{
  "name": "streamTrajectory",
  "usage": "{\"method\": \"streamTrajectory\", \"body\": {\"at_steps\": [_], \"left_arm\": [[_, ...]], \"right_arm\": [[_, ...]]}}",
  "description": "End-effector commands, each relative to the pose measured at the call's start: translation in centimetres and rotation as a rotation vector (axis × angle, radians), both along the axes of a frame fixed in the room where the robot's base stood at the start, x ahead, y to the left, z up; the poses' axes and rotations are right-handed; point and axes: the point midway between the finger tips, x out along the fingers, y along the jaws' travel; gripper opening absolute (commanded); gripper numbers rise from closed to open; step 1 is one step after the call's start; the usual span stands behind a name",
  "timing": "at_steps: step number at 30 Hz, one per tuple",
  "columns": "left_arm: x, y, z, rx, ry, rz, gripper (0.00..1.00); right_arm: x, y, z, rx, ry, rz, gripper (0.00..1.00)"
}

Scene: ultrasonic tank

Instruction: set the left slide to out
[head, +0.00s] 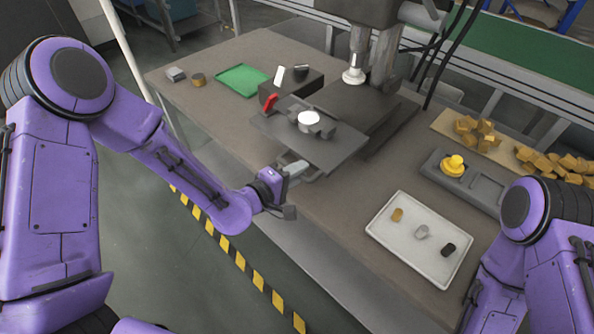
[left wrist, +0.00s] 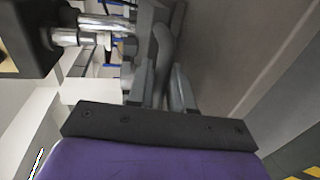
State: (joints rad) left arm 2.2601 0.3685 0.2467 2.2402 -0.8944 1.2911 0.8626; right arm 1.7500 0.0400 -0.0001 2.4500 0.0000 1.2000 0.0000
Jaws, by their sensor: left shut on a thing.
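The slide is a flat dark grey plate (head: 340,153) at the front of the press, jutting toward the table's near edge. A white round piece (head: 309,119) sits in a dark holder on it. A grey bar-like handle (head: 313,177) shows at its near edge. My left gripper (head: 296,171) is at that handle, shut on it. In the left wrist view the two fingers (left wrist: 160,88) stand on either side of a grey rounded bar (left wrist: 164,45), which is the handle. My right arm shows at the lower right of the head view, but its gripper does not.
The press column (head: 359,55) stands behind the plate. A red lever (head: 270,102) and a dark block (head: 290,83) are left of it. A white tray (head: 385,243) with small pieces, a yellow button (head: 453,165) and several brown cubes (head: 480,130) lie right.

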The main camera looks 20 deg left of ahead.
Motion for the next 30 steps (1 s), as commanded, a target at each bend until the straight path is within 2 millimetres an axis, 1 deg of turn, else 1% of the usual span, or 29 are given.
{"method": "streamTrajectory", "body": {"at_steps": [1,2,9,12,14,20,21,23,24,25,27,30], "left_arm": [[-0.3,0.0,-0.3,0.003,0.01,-0.002,0.3],[-0.3,0.0,-0.4,0.003,0.01,-0.002,0.36],[-0.2,0.0,-0.2,0.002,0.006,0.0,0.36],[-0.5,0.3,-0.1,0.001,0.006,0.001,0.36],[-1.1,0.7,0.0,0.001,0.005,0.001,0.36],[-5.2,2.9,1.0,-0.002,0.005,0.004,0.36],[-6.0,3.5,1.4,-0.001,0.005,0.004,0.36],[-7.2,4.0,1.7,-0.002,0.007,0.003,0.36],[-7.6,4.3,2.5,-0.001,0.01,0.003,0.36],[-7.8,4.4,2.6,0.0,0.011,0.002,0.36],[-8.4,4.7,2.5,0.0,0.01,0.001,0.36],[-9.0,5.1,2.4,0.0,0.009,0.002,0.36]], "right_arm": [[0.0,0.0,0.0,0.0,0.0,0.0,0.6],[0.0,0.0,0.0,0.0,0.0,0.0,0.6],[0.0,0.0,0.0,0.0,0.0,0.0,0.6],[0.0,0.0,-0.2,0.0,0.0,0.0,0.6],[0.0,0.0,-0.4,0.0,0.0,0.0,0.6],[0.0,0.0,-1.2,0.0,0.0,0.0,0.6],[0.0,0.0,-0.8,0.0,0.0,0.0,0.6],[0.0,0.0,-0.7,0.0,0.0,0.0,0.6],[0.0,0.0,0.9,0.0,0.0,0.0,0.6],[0.0,0.0,1.5,0.0,0.0,0.0,0.6],[0.0,0.0,2.5,0.0,0.0,0.0,0.6],[0.0,0.0,3.2,0.0,0.0,0.0,0.6]]}}
